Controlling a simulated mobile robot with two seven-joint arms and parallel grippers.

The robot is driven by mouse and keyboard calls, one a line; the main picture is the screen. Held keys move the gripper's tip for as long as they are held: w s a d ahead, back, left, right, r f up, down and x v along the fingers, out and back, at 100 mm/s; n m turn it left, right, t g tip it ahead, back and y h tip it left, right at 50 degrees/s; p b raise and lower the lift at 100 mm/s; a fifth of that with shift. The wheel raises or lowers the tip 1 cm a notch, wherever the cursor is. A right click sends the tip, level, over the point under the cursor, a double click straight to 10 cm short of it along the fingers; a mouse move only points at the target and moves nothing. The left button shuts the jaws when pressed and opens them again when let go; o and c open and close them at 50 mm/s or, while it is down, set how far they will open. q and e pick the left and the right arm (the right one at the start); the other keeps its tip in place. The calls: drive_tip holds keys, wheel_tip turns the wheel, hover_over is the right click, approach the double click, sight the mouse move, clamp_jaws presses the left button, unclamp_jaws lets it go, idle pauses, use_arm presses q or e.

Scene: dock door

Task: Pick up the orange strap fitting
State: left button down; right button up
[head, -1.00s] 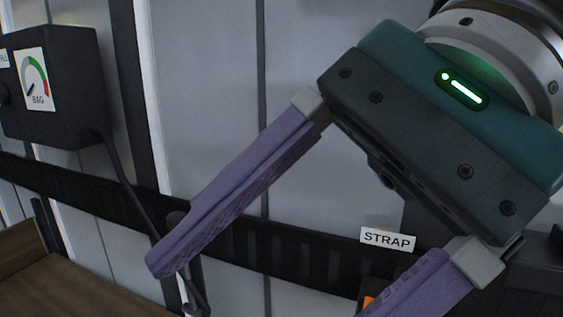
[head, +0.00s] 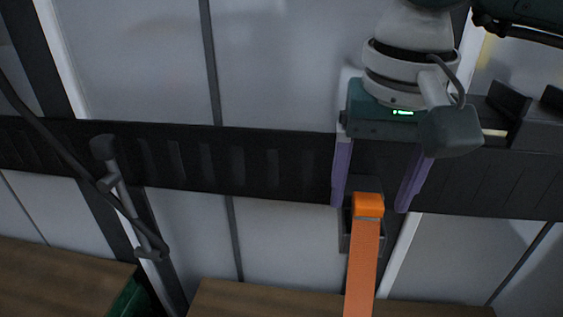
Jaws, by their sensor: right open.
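The orange strap fitting (head: 368,203) is a bright block at the top of a long orange strap (head: 362,265), in the lower middle of the head view. The strap hangs down past the bottom edge. A dark holder (head: 347,243) shows behind and beside it. My right gripper (head: 370,207) is open and points down, with one purple finger to the left of the fitting and one to the right. In the picture the fitting lies between the fingertips, with a gap on both sides. I cannot tell whether it is at the same depth. My left gripper is not in view.
A black slotted rail (head: 250,160) runs across the pale wall panels. A dark hooked tool or bracket (head: 120,190) with a cable is at left. Dark blocks (head: 540,120) sit on the rail at right. Wooden surfaces (head: 60,280) and a green bin edge (head: 130,300) are below.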

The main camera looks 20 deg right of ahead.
drive_tip(key=shift+w+f, duration=0.1)
drive_tip(key=shift+f, duration=0.8)
drive_tip(key=shift+c, duration=0.3)
clamp_jaws()
